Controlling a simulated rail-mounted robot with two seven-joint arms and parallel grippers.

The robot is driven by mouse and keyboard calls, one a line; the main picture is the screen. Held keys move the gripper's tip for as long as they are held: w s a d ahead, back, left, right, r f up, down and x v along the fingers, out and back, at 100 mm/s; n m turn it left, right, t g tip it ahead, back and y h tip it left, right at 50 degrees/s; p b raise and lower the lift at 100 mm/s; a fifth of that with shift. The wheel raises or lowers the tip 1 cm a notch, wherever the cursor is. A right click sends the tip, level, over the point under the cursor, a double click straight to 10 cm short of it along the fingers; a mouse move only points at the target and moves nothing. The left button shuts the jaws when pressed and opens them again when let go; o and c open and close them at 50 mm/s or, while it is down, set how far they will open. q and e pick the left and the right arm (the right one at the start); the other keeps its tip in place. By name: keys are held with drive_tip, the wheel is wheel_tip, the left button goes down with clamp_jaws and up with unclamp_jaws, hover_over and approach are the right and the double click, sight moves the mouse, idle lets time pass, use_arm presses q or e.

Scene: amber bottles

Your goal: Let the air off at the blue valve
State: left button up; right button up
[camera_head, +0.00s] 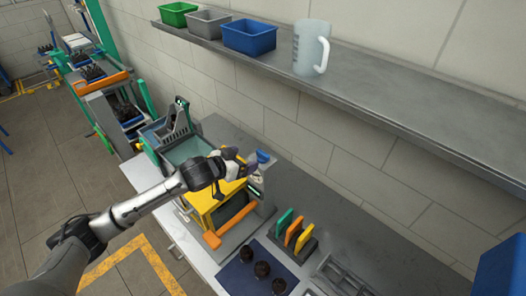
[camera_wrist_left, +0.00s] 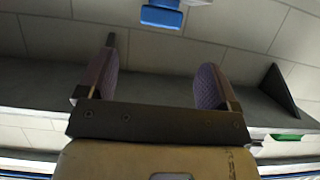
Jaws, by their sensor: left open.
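The blue valve (camera_head: 263,157) stands on top of the yellow machine (camera_head: 204,198), beside a small round gauge (camera_head: 257,178). My left gripper (camera_head: 249,166) reaches in from the left over the machine, close to the valve; whether it touches cannot be told in the head view. In the left wrist view the two purple-padded fingers (camera_wrist_left: 157,85) are apart with nothing between them. A blue part (camera_wrist_left: 160,14), which looks like the valve, shows beyond the fingertips at the top edge. My right gripper is in neither view.
A wall shelf (camera_head: 375,94) above holds a green bin (camera_head: 178,13), a grey bin (camera_head: 208,23), a blue bin (camera_head: 249,37) and a clear jug (camera_head: 310,48). A rack of coloured plates (camera_head: 293,232) and a dark mat (camera_head: 238,275) with round dark items lie right of the machine.

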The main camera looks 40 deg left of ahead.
sight(262, 153)
use_arm(q)
drive_tip(key=p+x, duration=0.1)
drive_tip(key=x, duration=0.7)
drive_tip(key=shift+w+p, duration=0.2)
drive_tip(key=shift+p, duration=0.15)
drive_tip(key=shift+w+f, duration=0.3)
drive_tip(key=shift+w, duration=0.35)
drive_tip(key=shift+w+f, duration=0.1)
drive_tip(key=shift+c, duration=0.4)
